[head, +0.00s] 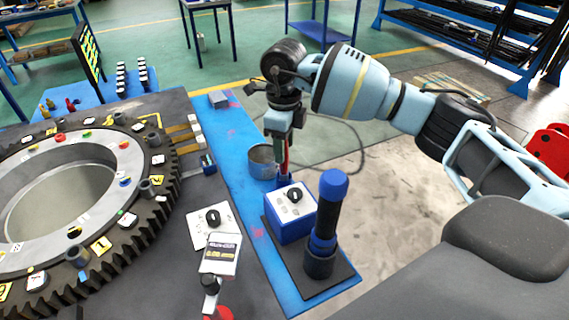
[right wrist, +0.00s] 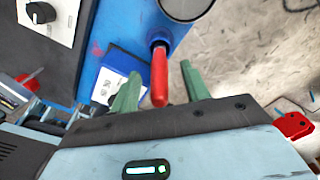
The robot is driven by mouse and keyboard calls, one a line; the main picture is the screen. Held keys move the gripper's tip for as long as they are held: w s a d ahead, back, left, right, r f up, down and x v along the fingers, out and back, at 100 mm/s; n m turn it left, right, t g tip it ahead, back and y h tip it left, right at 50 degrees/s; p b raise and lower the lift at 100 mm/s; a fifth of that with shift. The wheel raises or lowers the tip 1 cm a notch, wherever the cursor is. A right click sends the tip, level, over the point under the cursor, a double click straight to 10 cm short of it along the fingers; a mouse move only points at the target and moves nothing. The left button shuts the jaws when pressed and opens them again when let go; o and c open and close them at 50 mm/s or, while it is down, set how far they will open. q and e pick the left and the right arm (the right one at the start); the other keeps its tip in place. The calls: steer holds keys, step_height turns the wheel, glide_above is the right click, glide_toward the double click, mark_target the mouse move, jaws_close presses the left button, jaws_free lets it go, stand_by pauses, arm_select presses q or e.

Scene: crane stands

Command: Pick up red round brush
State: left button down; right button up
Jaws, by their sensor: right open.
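The red round brush (head: 286,160) shows in the head view as a thin red upright shaft above a small dark blue base, at the blue table's right edge. My right gripper (head: 279,145) points down over it with its green fingers around the upper part of the shaft. In the right wrist view the red handle (right wrist: 159,78) lies between the spread fingers of the right gripper (right wrist: 160,74), with a gap on each side. The brush's lower end is hidden. My left gripper is not in view.
A metal cup (head: 262,161) stands just left of the brush. A blue box with a black knob (head: 290,215) and a blue-topped black cylinder (head: 328,215) stand in front. A large gear ring (head: 75,200) fills the left. Open floor lies to the right.

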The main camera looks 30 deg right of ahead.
steer(key=shift+f, duration=0.7)
steer(key=shift+c, duration=0.3)
jaws_close()
